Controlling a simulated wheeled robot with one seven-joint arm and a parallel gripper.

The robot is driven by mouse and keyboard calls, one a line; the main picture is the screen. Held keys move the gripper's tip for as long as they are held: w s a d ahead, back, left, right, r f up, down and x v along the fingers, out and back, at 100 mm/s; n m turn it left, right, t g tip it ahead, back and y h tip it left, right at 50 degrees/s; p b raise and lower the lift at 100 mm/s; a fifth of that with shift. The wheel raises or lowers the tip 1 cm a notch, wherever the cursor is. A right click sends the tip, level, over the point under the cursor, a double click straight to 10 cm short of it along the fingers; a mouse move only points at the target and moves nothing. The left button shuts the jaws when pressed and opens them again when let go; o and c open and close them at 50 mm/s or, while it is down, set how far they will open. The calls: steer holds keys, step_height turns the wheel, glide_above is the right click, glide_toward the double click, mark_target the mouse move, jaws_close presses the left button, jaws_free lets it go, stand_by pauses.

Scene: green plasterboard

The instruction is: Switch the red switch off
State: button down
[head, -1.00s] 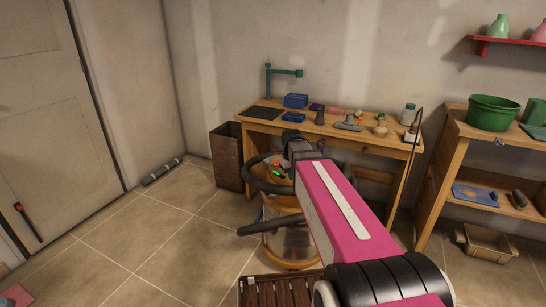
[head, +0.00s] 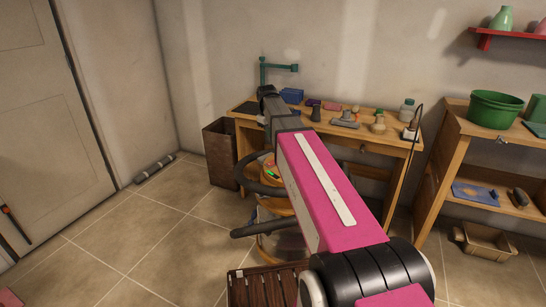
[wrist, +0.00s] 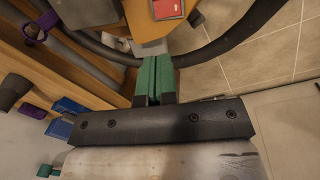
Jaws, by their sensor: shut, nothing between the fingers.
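A small red piece (head: 267,168) with a green piece (head: 273,176) beside it shows on a round wooden-topped stand, left of my pink arm in the head view. I take the red piece for the red switch, but it is too small to tell its position. In the wrist view a red block (wrist: 168,9) on a light wooden surface is cut off by the top edge, just beyond my fingers. My gripper (wrist: 153,82) has green fingers closed together with nothing between them. It is apart from the red block. In the head view the fingertips are not clearly seen.
Dark curved tubes (head: 255,180) ring the stand. Behind is a wooden workbench (head: 385,147) with several tools. A brown bin (head: 219,150) stands left of it, a shelf unit (head: 447,165) right. A slatted crate (head: 262,287) is near.

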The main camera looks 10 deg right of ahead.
mark_target(272, 163)
steer(key=f, duration=0.4)
steer(key=d+f, duration=0.1)
steer(key=f, duration=0.9)
steer(key=shift+w+d, duration=0.25)
steer(key=shift+w, duration=0.15)
steer(key=shift+f, duration=0.15)
steer(key=shift+s+a, duration=0.1)
steer(key=shift+s+a+r, duration=0.2)
steer(key=shift+s+a, duration=0.1)
steer(key=shift+a, duration=0.25)
step_height(272, 163, up, 14)
steer(key=a, duration=0.1)
steer(key=shift+s+a, duration=0.2)
steer(key=shift+s, duration=0.2)
